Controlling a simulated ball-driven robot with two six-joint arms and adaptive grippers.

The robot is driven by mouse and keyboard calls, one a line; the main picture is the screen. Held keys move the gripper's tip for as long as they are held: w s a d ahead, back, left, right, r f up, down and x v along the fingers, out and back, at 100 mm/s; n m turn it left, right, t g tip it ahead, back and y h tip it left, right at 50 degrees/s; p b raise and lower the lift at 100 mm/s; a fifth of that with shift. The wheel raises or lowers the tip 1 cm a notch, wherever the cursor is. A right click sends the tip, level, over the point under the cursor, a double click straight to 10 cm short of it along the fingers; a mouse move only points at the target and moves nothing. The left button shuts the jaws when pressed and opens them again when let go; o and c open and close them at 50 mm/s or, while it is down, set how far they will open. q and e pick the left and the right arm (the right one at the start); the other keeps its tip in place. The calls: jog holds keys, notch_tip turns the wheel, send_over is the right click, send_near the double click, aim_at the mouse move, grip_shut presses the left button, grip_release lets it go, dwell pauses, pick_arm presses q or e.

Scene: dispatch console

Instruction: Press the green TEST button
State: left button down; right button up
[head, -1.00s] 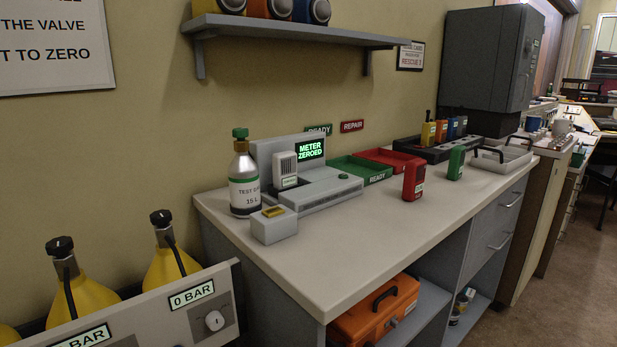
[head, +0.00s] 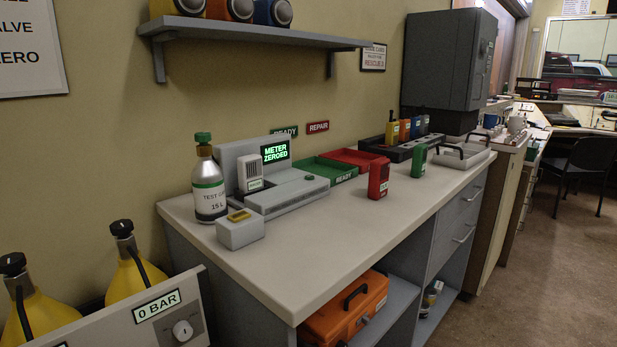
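A grey test station (head: 285,192) stands on the bench against the wall. Its screen (head: 275,152) reads METER ZEROED in green. A light grey meter (head: 250,172) stands upright in it. A small greenish spot (head: 309,178) shows on the station's right part; I cannot tell whether it is the TEST button, and no TEST label is readable. A silver gas bottle (head: 208,190) with a green cap stands left of the station. A small grey box (head: 240,230) with a yellow top sits in front of it. Neither of my grippers is in view.
A green READY tray (head: 323,172) and a red tray (head: 360,157) lie right of the station. A red handheld unit (head: 378,179) and a green one (head: 419,160) stand upright on the bench (head: 320,240). A shelf (head: 250,33) overhangs the back. The bench front is clear.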

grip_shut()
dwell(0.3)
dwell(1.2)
